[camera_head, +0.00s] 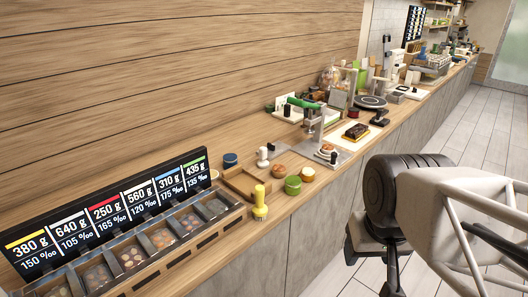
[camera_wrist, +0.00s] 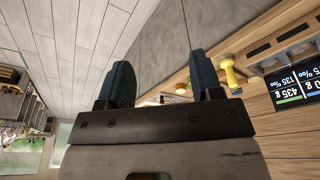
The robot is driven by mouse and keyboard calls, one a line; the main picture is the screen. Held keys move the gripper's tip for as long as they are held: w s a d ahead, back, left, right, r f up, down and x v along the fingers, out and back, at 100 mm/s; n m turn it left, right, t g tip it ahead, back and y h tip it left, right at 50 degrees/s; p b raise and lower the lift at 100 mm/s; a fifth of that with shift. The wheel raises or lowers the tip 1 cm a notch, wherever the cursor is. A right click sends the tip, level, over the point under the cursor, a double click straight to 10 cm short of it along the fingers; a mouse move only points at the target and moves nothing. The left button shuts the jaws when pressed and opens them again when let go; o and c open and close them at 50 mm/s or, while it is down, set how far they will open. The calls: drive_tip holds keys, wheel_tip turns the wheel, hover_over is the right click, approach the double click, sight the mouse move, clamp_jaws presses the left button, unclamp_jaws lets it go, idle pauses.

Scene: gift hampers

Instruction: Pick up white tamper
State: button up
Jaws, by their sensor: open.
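The white tamper (camera_head: 263,157) stands upright on the wooden counter in the head view, behind a small wooden tray and left of the round pastry. I cannot make it out surely in the wrist view. My gripper (camera_wrist: 160,82) is open, with nothing between its two dark fingers. In the head view my arm and gripper are at the right, out over the floor in front of the counter, well apart from the tamper.
A yellow-handled brush (camera_head: 260,203), a green tin (camera_head: 293,185) and a wooden tray (camera_head: 240,184) stand near the tamper. A dark blue tin (camera_head: 230,160) is behind. A price board (camera_head: 105,215) with ingredient bins lies left. The floor (camera_head: 480,130) is clear.

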sight(263, 147)
drive_tip(key=shift+o, duration=0.2)
idle(0.4)
